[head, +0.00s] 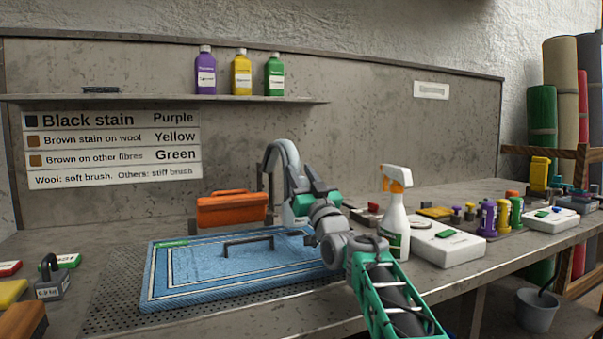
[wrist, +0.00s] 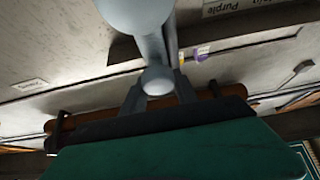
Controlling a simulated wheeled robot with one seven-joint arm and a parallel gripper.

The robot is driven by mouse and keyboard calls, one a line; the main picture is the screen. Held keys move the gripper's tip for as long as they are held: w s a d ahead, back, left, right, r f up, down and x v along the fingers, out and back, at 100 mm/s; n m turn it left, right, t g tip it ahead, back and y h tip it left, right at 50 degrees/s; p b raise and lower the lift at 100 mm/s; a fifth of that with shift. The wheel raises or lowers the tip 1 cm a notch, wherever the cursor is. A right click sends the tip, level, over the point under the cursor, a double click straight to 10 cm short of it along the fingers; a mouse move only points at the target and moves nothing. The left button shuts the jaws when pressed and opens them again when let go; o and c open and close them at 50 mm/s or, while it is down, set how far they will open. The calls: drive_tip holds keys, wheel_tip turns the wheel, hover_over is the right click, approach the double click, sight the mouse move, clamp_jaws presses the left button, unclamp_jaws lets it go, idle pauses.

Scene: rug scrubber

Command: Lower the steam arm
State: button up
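In the head view a light grey curved pipe (head: 283,150), which looks like the steam arm, rises behind the blue rug (head: 170,290) and bends over at its top. My gripper (head: 297,187) is beside this pipe, and my green arm hides part of it. In the wrist view a pale grey shaft with a rounded knob (wrist: 157,80) comes down between the two grey fingers of my gripper (wrist: 160,92). The knob is close to both fingers; I cannot tell whether they press on it.
An orange box-like piece with a handle (head: 230,210) stands behind the rug, left of the pipe. A dark handle (head: 248,243) sits on the rug. A spray bottle (head: 395,225) and a white box (head: 447,246) stand right of my arm. Bottles line the shelf (head: 150,98).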

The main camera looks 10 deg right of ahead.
drive_tip(key=shift+o, duration=1.2)
drive_tip(key=shift+w+f, duration=0.2)
drive_tip(key=shift+f, duration=0.35)
drive_tip(key=shift+a, duration=0.1)
drive_tip(key=shift+a+r, duration=0.1)
drive_tip(key=shift+a, duration=0.05)
drive_tip(key=shift+s+d, duration=0.2)
drive_tip(key=shift+s, duration=0.3)
drive_tip(key=s+d+p, duration=0.1)
drive_tip(key=s+d, duration=0.2)
drive_tip(key=s, duration=0.9)
drive_tip(key=shift+d+p, duration=0.25)
drive_tip(key=shift+p, duration=0.05)
drive_tip(key=shift+r, duration=0.2)
